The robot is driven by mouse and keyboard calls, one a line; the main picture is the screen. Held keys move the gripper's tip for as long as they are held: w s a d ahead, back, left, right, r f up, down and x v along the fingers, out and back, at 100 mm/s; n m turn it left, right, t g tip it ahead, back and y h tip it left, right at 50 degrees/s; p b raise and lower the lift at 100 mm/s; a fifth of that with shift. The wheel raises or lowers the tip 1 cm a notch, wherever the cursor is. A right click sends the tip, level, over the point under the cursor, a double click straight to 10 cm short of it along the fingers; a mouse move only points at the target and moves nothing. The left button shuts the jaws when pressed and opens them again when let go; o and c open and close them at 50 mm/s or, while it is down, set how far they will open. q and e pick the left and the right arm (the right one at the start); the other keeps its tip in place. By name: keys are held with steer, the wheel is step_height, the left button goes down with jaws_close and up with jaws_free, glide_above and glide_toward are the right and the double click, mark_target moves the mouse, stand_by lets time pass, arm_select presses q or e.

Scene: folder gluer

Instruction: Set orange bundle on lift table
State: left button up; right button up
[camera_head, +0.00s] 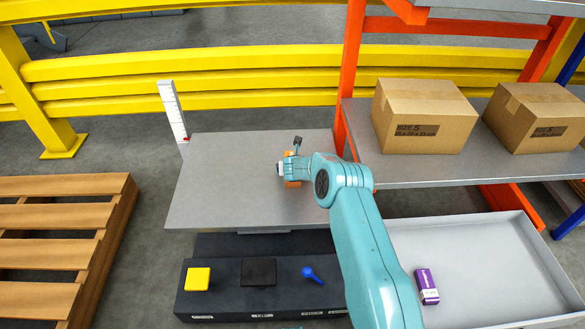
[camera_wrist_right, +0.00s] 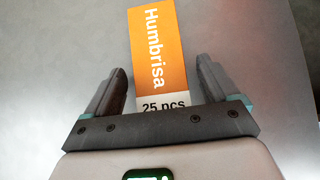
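The orange bundle (camera_wrist_right: 162,50) has a white "Humbrisa" label and a "25 pcs" strip. In the right wrist view it lies between the two fingers of my right gripper (camera_wrist_right: 162,66), with a narrow gap on each side. In the head view only orange bits of the bundle (camera_head: 292,184) show beside my right wrist, over the grey top of the lift table (camera_head: 225,185). The bundle appears to rest on the table top. My right gripper is open; my wrist hides most of it in the head view.
A dark control box with a yellow button (camera_head: 197,279) and a blue lever (camera_head: 312,274) stands before the table. A white scale (camera_head: 173,110) stands at its back left. At right are a grey tray (camera_head: 490,235) holding a purple box (camera_head: 427,286), and shelved cartons (camera_head: 423,115).

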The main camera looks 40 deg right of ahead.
steer(key=shift+r, duration=0.25)
steer(key=p+v, duration=0.2)
steer(key=v, duration=1)
steer(key=a+f+n, duration=0.1)
steer(key=a+n, duration=0.1)
steer(key=a, duration=0.1)
steer(key=s+a+f+n+y, duration=0.1)
steer(key=a+f+n, duration=0.1)
steer(key=n, duration=0.1)
steer(key=s+a+f+n+y, duration=0.1)
steer(key=a+f+n, duration=0.1)
steer(key=a+n, duration=0.1)
steer(key=shift+s+a, duration=0.25)
steer(key=shift+a, duration=0.1)
steer(key=s+a+f+n+g+y, duration=0.1)
steer(key=s+a+f+n+y, duration=0.35)
steer(key=a+n, duration=0.7)
steer(key=s+a+f+n+g+y, duration=0.1)
steer(key=s+a+n+g, duration=0.1)
steer(key=s+a+n, duration=0.6)
steer(key=s+a+n+g+y, duration=0.2)
steer(key=s+a+n, duration=0.6)
steer(key=s+n, duration=0.5)
steer(key=shift+f+n+g, duration=0.35)
steer(key=shift+n+g, duration=0.15)
steer(key=shift+n, duration=0.05)
steer(key=shift+s, duration=0.15)
